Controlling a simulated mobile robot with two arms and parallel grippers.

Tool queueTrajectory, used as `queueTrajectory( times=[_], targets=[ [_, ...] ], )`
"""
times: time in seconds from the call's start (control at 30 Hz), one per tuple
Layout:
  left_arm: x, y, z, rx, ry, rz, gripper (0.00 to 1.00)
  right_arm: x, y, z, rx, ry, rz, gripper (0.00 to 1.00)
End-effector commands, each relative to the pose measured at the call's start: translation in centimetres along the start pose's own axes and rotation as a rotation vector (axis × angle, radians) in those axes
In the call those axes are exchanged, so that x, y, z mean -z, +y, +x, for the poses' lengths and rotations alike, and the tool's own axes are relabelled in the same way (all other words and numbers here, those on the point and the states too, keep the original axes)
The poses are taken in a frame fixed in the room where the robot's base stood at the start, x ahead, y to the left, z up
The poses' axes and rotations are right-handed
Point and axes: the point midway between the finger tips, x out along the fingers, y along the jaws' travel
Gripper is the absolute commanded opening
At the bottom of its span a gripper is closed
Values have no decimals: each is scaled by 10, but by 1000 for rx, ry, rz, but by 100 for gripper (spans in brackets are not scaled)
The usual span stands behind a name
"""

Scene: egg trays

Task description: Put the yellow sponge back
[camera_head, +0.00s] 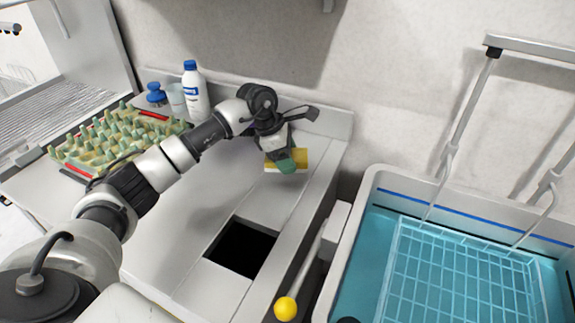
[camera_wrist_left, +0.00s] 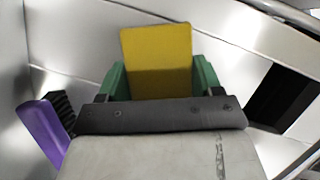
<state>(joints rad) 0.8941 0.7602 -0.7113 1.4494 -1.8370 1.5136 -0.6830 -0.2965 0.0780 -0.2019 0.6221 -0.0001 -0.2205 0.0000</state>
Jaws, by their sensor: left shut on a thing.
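The yellow sponge (camera_head: 302,157) is between the green fingers of my left gripper (camera_head: 285,163), near the back right of the grey counter. In the left wrist view the sponge (camera_wrist_left: 157,62) stands up between the two green fingertips (camera_wrist_left: 158,80), and the gripper is shut on it. A pale layer shows along the sponge's lower edge in the head view. I cannot tell whether the sponge touches the counter. My right gripper is not in view.
A purple object (camera_wrist_left: 42,132) stands left of the gripper. The counter has a dark square opening (camera_head: 240,249). A blue-water basin (camera_head: 372,185) with a wire basket is at right, beyond a yellow-knobbed lever (camera_head: 286,308).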

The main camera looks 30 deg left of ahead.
Motion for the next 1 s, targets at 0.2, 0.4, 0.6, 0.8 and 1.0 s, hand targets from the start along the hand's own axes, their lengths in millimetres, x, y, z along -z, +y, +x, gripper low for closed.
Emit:
queueTrajectory(
  times=[0.2,0.4,0.6,0.8,1.0],
  targets=[
    [7,1,16,4,1,-2,43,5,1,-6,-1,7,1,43],
    [16,2,37,0,0,-1,43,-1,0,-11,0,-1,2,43],
    [16,2,38,-1,-1,1,43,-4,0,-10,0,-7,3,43],
    [18,2,40,-1,0,1,76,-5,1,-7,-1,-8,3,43],
    [18,2,40,0,0,1,91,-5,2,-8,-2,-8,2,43]
  ],
)
